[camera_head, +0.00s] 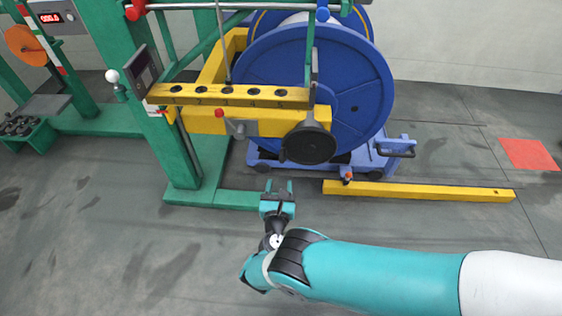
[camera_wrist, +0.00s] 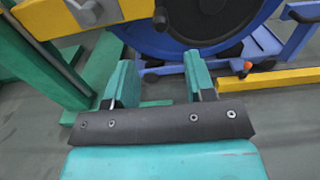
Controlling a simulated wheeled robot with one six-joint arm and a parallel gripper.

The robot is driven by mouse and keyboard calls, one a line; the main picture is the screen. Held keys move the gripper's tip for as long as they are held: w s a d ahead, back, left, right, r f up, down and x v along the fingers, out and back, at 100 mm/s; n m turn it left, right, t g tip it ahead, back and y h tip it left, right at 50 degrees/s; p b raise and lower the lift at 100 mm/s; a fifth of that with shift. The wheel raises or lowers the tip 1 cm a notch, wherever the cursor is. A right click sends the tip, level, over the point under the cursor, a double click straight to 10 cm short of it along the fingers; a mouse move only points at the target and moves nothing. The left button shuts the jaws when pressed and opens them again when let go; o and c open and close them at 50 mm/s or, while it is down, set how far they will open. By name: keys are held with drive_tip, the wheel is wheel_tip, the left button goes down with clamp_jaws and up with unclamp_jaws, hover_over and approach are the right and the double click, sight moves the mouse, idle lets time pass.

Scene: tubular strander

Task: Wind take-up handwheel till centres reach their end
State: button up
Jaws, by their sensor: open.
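The take-up handwheel is most likely the black round wheel (camera_head: 309,144) at the right end of the yellow beam (camera_head: 265,122), in front of the blue reel (camera_head: 345,90). Its lower part also shows at the top of the wrist view (camera_wrist: 208,14). My gripper (camera_head: 278,185) is open and empty, below and a little left of the wheel, apart from it. In the wrist view the two teal fingers (camera_wrist: 158,85) stand wide apart with nothing between them. The centres that hold the reel cannot be made out clearly.
A green frame (camera_head: 180,150) stands left, with a white-knobbed lever (camera_head: 113,77). A blue cradle (camera_head: 385,158) sits under the reel. A yellow floor bar (camera_head: 420,191) lies right of my gripper. A red floor patch (camera_head: 530,154) is far right. The front left floor is clear.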

sight(281, 161)
drive_tip(key=w+b, duration=0.4)
drive_tip(key=shift+d+f, duration=0.1)
drive_tip(key=shift+f, duration=0.3)
drive_tip(key=w+b, duration=0.1)
drive_tip(key=b, duration=0.4)
drive_tip(key=shift+w, duration=0.25)
drive_tip(key=w+b, duration=0.1)
drive_tip(key=b, duration=0.3)
drive_tip(key=w, duration=0.2)
drive_tip(key=w+b, duration=0.1)
drive_tip(key=w, duration=0.1)
drive_tip(key=w+r, duration=0.1)
drive_tip(key=shift+w+d+b, duration=0.15)
drive_tip(key=shift+w+b, duration=0.2)
drive_tip(key=shift+w, duration=0.05)
drive_tip(key=shift+c, duration=0.3)
drive_tip(key=shift+f, duration=0.1)
clamp_jaws()
